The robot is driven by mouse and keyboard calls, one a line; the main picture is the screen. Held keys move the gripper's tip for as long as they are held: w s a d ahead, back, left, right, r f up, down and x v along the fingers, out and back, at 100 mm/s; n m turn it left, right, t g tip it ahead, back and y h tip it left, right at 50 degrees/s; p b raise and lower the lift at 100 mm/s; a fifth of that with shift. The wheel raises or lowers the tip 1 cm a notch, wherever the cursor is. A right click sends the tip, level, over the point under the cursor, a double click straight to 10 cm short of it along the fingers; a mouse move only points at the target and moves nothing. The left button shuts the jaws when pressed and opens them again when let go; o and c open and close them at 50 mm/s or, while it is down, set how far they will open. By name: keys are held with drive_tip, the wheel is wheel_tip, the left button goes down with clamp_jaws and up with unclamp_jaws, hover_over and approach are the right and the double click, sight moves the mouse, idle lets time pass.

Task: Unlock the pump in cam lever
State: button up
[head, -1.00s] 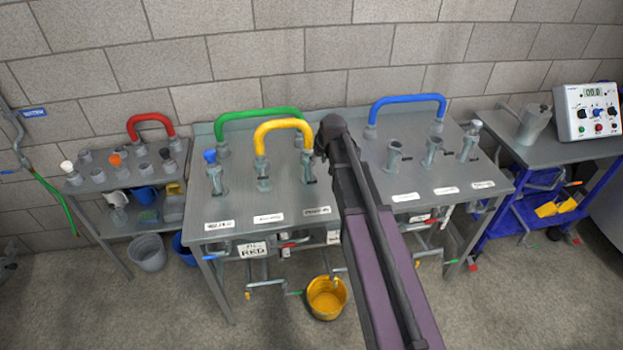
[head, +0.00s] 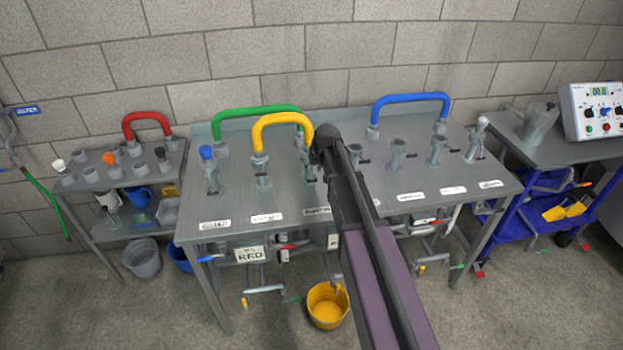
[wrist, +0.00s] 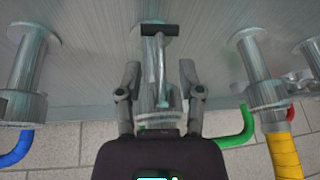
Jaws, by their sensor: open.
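In the wrist view a grey metal pipe stub (wrist: 149,60) stands in the middle. A dark T-shaped lever (wrist: 160,32) lies along it. My gripper (wrist: 160,85) is open, one finger on each side of the stub and lever; I cannot tell whether either finger touches. In the head view my gripper (head: 327,140) is above the middle of the bench (head: 350,190), between the yellow hose (head: 285,119) and the blue hose (head: 410,98). My arm hides that stub there. A bench label (head: 317,211) beside my arm is too small to read surely.
A green hose (head: 256,110) arches behind the yellow one. Several other stubs (head: 396,155) stand to the right. A side shelf (head: 105,180) holds fittings and a red hose (head: 147,118). A yellow bucket (head: 327,305) stands below the bench. A control box (head: 597,110) sits far right.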

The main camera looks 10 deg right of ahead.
sight(311, 173)
drive_tip(key=shift+b+x, duration=1.25)
drive_tip(key=shift+x, duration=0.45)
drive_tip(key=shift+c, duration=0.2)
clamp_jaws()
